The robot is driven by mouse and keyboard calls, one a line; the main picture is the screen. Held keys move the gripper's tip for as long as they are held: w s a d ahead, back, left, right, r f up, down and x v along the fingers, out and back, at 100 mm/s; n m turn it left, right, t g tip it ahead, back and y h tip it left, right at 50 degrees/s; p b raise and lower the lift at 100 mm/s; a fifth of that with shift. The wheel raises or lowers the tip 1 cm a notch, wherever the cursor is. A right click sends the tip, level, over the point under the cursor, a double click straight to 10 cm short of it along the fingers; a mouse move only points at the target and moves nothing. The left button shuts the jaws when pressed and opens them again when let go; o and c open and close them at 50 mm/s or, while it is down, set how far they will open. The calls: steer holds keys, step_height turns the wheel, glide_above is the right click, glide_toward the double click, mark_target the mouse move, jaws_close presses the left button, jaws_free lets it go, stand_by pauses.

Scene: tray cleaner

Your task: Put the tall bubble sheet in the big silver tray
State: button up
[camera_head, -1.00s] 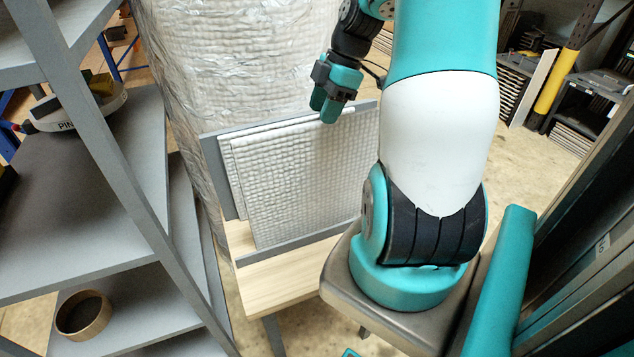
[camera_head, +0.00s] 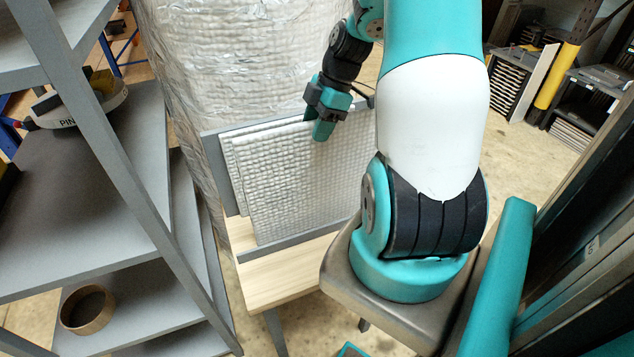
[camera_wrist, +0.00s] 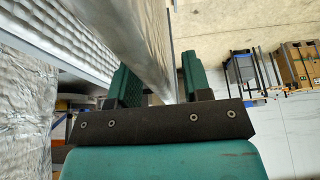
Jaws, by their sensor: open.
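Two white bubble sheets stand on edge in a grey holder (camera_head: 297,245). The front bubble sheet (camera_head: 300,185) covers most of the rear bubble sheet (camera_head: 232,170), whose left edge shows. I cannot tell for sure which is the tall one. My gripper (camera_head: 322,131) is at the top edge of the front sheet, right of its middle. In the wrist view my gripper (camera_wrist: 160,80) is open, with one finger on each side of a sheet (camera_wrist: 145,40). Another sheet (camera_wrist: 70,35) lies outside the left finger. I cannot make out a big silver tray.
The holder is on a light wooden table (camera_head: 275,277). A large wrapped roll (camera_head: 225,60) stands close behind it. Grey shelves (camera_head: 85,190) at the left carry a round brown ring (camera_head: 88,309). Open floor lies at the back right.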

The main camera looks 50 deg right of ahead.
stand_by(0.3)
jaws_close()
